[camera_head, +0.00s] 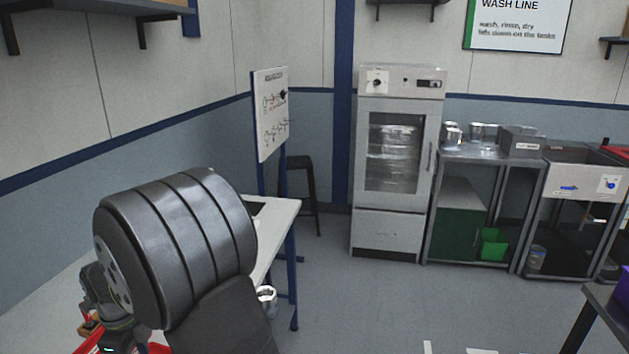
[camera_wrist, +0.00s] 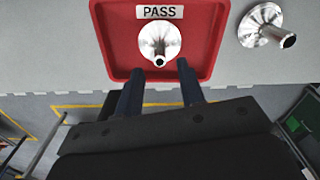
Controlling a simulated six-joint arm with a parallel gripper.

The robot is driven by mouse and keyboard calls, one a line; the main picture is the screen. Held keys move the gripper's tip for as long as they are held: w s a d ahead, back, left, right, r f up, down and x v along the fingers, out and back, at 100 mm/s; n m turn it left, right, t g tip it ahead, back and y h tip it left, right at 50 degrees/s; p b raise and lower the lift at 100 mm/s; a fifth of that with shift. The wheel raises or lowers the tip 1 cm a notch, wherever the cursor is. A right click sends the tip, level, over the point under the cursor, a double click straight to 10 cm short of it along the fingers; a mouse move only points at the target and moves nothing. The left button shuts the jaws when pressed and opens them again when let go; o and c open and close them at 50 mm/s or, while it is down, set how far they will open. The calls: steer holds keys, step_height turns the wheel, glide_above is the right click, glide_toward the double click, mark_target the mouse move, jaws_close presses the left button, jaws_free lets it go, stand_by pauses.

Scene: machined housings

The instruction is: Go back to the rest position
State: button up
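In the wrist view, a shiny metal housing (camera_wrist: 158,38) with a flared round end and a narrow neck is in a red tray (camera_wrist: 205,52) labelled PASS. A second, similar metal housing (camera_wrist: 265,22) lies on the grey tabletop to the right of the tray. My gripper (camera_wrist: 160,70) has its two dark fingers apart, with a clear gap between them. The fingertips appear over the tray's near edge, and the housing looks free of them. In the head view my dark arm fills the lower left and hides most of the work area.
In the head view, a pale workbench (camera_head: 278,215) with blue legs stands behind my arm, with a whiteboard (camera_head: 272,115) behind it. A glass-fronted cabinet (camera_head: 395,222), a metal bench (camera_head: 485,157) and a sink (camera_head: 580,180) line the back wall. The floor (camera_head: 400,305) between is mostly open.

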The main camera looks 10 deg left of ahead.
step_height(320, 180, up, 6)
steer(key=shift+f, duration=0.2)
step_height(320, 180, down, 12)
steer(key=shift+r, duration=0.1)
step_height(320, 180, up, 4)
steer(key=shift+f, duration=0.15)
steer(key=w+d+r, duration=0.6)
steer(key=d+r, duration=0.1)
steer(key=d, duration=0.3)
steer(key=w, duration=2.4)
steer(key=a+f, duration=0.5)
steer(key=a, duration=0.3)
steer(key=shift+s+a+f+n, duration=0.25)
steer(key=shift+s+a+n, duration=0.05)
steer(key=shift+s+n, duration=0.15)
steer(key=shift+d, duration=0.1)
